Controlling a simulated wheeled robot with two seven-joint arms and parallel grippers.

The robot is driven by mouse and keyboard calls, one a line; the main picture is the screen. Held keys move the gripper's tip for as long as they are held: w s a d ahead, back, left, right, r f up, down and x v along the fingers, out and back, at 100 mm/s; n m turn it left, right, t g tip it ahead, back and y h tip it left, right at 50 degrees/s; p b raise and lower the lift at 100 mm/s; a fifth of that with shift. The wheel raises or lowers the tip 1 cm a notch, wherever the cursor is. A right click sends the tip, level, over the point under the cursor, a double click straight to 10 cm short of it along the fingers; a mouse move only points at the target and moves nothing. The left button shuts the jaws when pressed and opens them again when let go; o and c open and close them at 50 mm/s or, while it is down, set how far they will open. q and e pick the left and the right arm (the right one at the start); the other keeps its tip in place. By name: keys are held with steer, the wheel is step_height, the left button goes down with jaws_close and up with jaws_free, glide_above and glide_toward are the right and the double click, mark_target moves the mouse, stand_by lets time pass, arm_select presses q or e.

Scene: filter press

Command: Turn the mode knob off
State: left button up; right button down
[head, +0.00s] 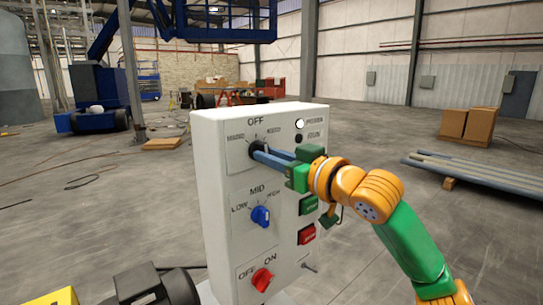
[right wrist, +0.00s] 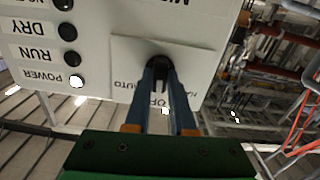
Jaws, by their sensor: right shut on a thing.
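The mode knob (head: 253,148) is a dark knob at the top of the white control box, under the word OFF, with further labels to its left and right. My right gripper (head: 259,153) reaches in from the right, its long blue fingers shut on the knob. In the right wrist view the dark knob (right wrist: 156,66) sits between the fingertips (right wrist: 157,70), and the panel lettering is upside down. The fingers cover part of the knob and its plate, so I cannot tell its pointer's direction. My left gripper is not in view.
On the control box (head: 213,190), below, are a blue knob (head: 261,216) and a red knob (head: 262,279). A green button (head: 308,205) and red button (head: 307,234) are at the right, near my arm. The white power lamp (head: 299,124) looks lit.

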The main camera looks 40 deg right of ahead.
steer(key=shift+r+m, duration=0.2)
steer(key=shift+m, duration=0.2)
steer(key=c, duration=0.8)
jaws_free()
steer(key=shift+f, duration=0.15)
steer(key=shift+o, duration=0.2)
steer(key=s+b, duration=0.4)
steer(key=s, duration=0.3)
steer(key=shift+d, duration=0.25)
